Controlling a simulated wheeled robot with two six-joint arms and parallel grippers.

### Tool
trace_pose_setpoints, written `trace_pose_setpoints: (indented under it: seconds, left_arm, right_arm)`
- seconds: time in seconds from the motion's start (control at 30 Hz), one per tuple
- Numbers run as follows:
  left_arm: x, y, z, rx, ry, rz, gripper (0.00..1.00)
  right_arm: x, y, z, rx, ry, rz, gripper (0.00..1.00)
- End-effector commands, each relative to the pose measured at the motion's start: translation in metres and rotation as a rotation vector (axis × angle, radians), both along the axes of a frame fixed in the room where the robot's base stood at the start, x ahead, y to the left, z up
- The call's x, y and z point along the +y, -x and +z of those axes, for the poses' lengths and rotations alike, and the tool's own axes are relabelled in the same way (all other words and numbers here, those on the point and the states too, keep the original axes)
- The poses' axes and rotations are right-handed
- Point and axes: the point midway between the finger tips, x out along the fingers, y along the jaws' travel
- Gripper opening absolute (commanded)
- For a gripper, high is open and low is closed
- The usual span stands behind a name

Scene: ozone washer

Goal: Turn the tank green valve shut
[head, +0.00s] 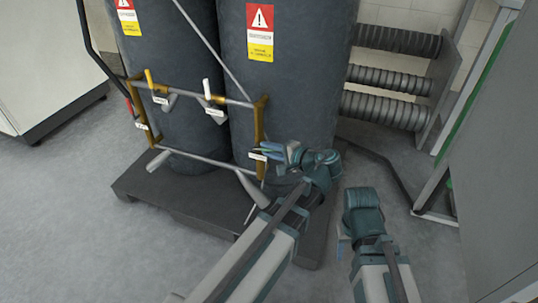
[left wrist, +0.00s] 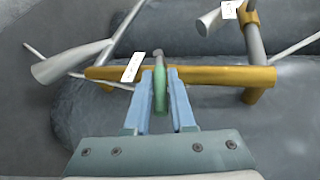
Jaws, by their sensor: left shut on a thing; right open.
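The green valve handle (left wrist: 159,88) shows in the left wrist view, on a yellow-brown pipe (left wrist: 218,76) that runs across the picture. My left gripper (left wrist: 160,84) is shut on it, with one blue finger on each side. In the head view my left gripper (head: 290,152) is at the lower right corner of the pipe frame, in front of the right dark tank (head: 290,85); it mostly hides the green handle there. My right gripper (head: 343,240) is open and empty, low and right of the left one, away from the pipes.
A left dark tank (head: 165,60) stands beside the right one on a dark pallet (head: 185,208). Other handles, an orange one (head: 150,78) and a white one (head: 207,90), sit on the upper pipe. Grey floor at left is clear.

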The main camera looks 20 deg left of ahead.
Motion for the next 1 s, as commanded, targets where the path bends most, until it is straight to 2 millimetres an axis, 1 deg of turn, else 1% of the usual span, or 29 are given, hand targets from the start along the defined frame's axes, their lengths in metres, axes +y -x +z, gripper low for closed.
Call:
trace_pose_setpoints:
  seconds: [0.03, 0.2, 0.4, 0.63, 1.0]
  left_arm:
    - [0.000, 0.000, -0.010, 0.001, -0.026, 0.002, 0.00]
    - [-0.001, 0.000, -0.017, 0.000, -0.136, 0.003, 0.00]
    - [-0.002, 0.000, -0.018, -0.001, -0.235, 0.002, 0.00]
    - [-0.002, 0.000, -0.017, 0.000, -0.294, 0.002, 0.00]
    - [-0.002, 0.001, -0.016, 0.001, -0.311, 0.003, 0.00]
  right_arm:
    - [0.000, 0.000, -0.015, -0.001, 0.000, 0.000, 0.50]
    - [0.000, -0.001, -0.043, -0.002, -0.001, 0.000, 0.50]
    - [0.000, -0.001, -0.064, -0.003, -0.001, 0.000, 0.50]
    - [0.000, -0.001, -0.076, -0.004, -0.001, 0.000, 0.50]
    - [0.000, -0.001, -0.077, -0.003, -0.001, 0.000, 0.50]
